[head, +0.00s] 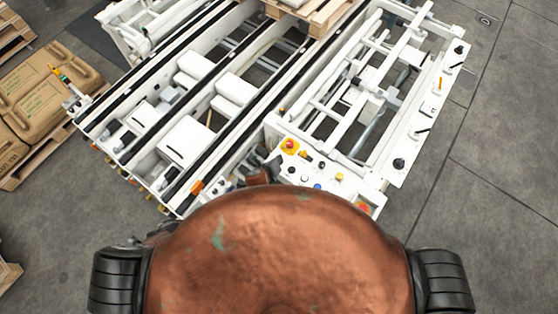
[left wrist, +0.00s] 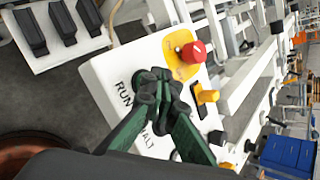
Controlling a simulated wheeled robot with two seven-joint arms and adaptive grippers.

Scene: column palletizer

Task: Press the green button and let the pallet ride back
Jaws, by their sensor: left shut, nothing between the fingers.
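The white control panel (head: 312,174) stands just ahead of my body, with a red stop button on yellow (head: 290,146) and several small buttons. In the left wrist view the panel (left wrist: 105,75) carries RUN lettering and partly covered lettering ending in "ALT", beside the red stop button (left wrist: 193,51) and a yellow switch (left wrist: 207,97). My left gripper (left wrist: 158,88) is shut and empty, its tips over the panel near the lettering; I cannot tell whether they touch. No green button shows; the fingers may cover it. A wooden pallet (head: 322,16) is at the top of the conveyor. My right gripper is out of view.
The white conveyor frame (head: 185,135) with dark rails runs up from the panel. A white railed frame (head: 425,110) stands to its right. Brown sacks (head: 45,90) lie on a pallet at the left. Grey floor is clear at the right.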

